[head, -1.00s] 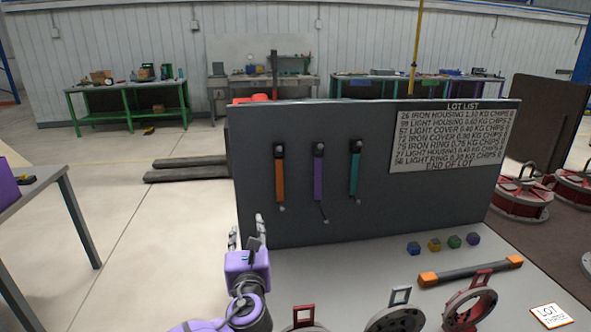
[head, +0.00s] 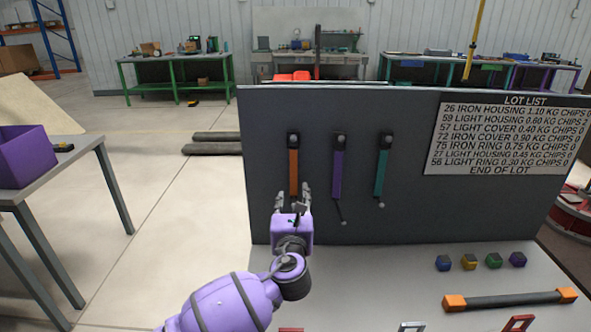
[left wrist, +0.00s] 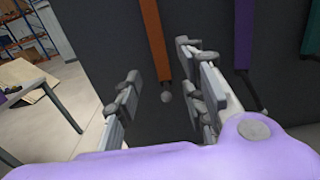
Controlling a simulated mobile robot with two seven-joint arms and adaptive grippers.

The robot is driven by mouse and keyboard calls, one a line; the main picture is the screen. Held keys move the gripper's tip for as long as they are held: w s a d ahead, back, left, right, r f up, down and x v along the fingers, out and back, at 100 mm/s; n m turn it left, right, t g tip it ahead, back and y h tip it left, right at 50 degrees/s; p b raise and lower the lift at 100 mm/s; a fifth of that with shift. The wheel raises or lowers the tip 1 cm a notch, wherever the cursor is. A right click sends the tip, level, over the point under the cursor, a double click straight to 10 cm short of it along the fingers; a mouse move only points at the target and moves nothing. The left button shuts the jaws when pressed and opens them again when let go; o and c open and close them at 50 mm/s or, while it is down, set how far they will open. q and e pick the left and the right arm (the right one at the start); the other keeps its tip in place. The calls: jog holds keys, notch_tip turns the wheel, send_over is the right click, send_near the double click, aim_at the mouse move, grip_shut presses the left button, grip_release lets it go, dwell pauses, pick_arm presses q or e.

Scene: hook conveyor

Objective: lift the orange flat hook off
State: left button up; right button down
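The orange flat hook (head: 293,170) hangs on the dark upright panel (head: 260,215), leftmost of three hooks. It is a straight strip with a dark top mount. My left gripper (head: 292,193) is at its lower end in the head view, with the fingers apart. In the left wrist view the orange hook (left wrist: 153,38) comes down from the top, and its small grey end knob shows between the open fingers (left wrist: 160,98). I cannot tell whether the fingers touch it. The hook's lower end is partly hidden by the gripper in the head view. My right gripper is not in view.
A purple hook (head: 338,175) and a teal hook (head: 381,175) hang to the right. A lot list (head: 505,135) is on the panel. Several coloured knobs (head: 469,262) and an orange-ended bar (head: 510,300) are on the bench below. A grey table (head: 60,175) stands left.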

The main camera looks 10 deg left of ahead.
aim_at(293, 184)
pick_arm(q)
jog(key=w, duration=0.3)
jog(key=w+a, duration=0.1)
jog(key=w, duration=0.1)
jog(key=shift+w+r, duration=0.1)
jog(key=shift+w, duration=0.15)
jog(key=shift+c, duration=0.3)
grip_shut()
jog(key=shift+r, duration=0.1)
